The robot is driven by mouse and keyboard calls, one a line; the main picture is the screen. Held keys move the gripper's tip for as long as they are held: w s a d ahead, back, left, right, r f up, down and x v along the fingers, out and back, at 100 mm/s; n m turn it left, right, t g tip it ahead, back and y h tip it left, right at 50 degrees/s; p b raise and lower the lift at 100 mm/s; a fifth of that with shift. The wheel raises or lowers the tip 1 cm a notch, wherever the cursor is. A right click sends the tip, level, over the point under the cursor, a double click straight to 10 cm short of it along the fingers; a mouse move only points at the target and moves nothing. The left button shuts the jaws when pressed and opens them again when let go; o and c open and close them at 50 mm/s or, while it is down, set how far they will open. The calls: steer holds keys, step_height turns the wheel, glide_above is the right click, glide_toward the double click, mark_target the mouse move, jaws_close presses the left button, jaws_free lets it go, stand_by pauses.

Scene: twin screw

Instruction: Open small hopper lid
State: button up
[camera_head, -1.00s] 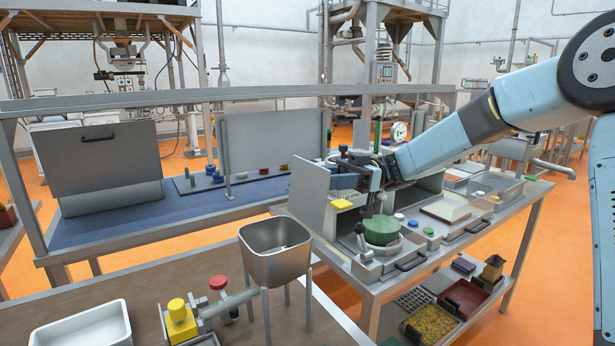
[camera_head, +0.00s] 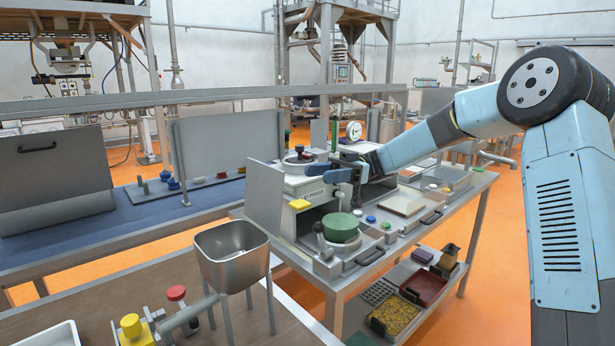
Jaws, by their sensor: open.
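A white machine (camera_head: 309,187) stands on the metal workbench, with a round grey top carrying a dark handle (camera_head: 299,156); this may be the small hopper lid, but I cannot be sure. The round top looks seated on the machine. My gripper (camera_head: 316,173) is open, its blue fingers pointing left just in front of and beside that top. I cannot tell whether they touch it. The gripper covers part of the machine's right side. A separate open metal hopper (camera_head: 231,252) on legs stands in front, with no lid on it.
An upright grey panel (camera_head: 264,200) stands left of the machine, near a yellow block (camera_head: 299,205). A lower shelf holds trays (camera_head: 395,313).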

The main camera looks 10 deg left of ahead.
steer(key=shift+v, duration=1.15)
steer(key=shift+s, duration=0.15)
